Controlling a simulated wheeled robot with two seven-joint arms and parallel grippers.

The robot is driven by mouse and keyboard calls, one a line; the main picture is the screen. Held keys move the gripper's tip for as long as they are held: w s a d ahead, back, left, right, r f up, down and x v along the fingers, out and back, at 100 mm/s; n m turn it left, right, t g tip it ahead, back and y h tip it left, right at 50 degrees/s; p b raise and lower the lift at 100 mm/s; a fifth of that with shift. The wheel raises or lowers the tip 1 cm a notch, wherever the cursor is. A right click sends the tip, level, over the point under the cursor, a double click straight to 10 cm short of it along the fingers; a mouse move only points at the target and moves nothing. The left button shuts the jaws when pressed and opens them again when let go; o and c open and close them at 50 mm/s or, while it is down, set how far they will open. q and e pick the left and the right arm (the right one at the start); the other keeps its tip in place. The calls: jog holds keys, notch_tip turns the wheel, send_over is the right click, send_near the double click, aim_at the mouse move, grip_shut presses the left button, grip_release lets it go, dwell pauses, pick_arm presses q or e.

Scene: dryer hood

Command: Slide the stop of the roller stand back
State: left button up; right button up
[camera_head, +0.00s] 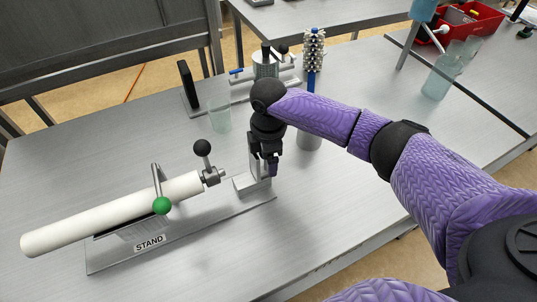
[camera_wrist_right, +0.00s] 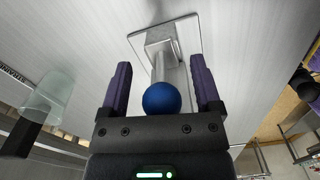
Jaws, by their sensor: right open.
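The roller stand (camera_head: 185,235) is a flat metal base labelled STAND, carrying a long white roller (camera_head: 95,222) with a green knob (camera_head: 161,205) and a black knob (camera_head: 202,147). At its right end stands the metal stop (camera_head: 243,184), an upright on a small foot, apart from the roller's tip. My right gripper (camera_head: 265,168) points down over the stop and partly hides it. In the right wrist view, my open fingers (camera_wrist_right: 160,68) stand either side of a blue ball knob (camera_wrist_right: 162,98) on the stop's post (camera_wrist_right: 162,50). My left gripper is out of view.
A clear beaker (camera_head: 219,113) stands behind the stand. Farther back are a metal device (camera_head: 266,65) with a blue-tipped lever and a spiky brush (camera_head: 313,50). A red bin (camera_head: 470,25) is at the far right.

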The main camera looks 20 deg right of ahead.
notch_tip(320, 180, up, 10)
jog(key=shift+p, duration=1.15)
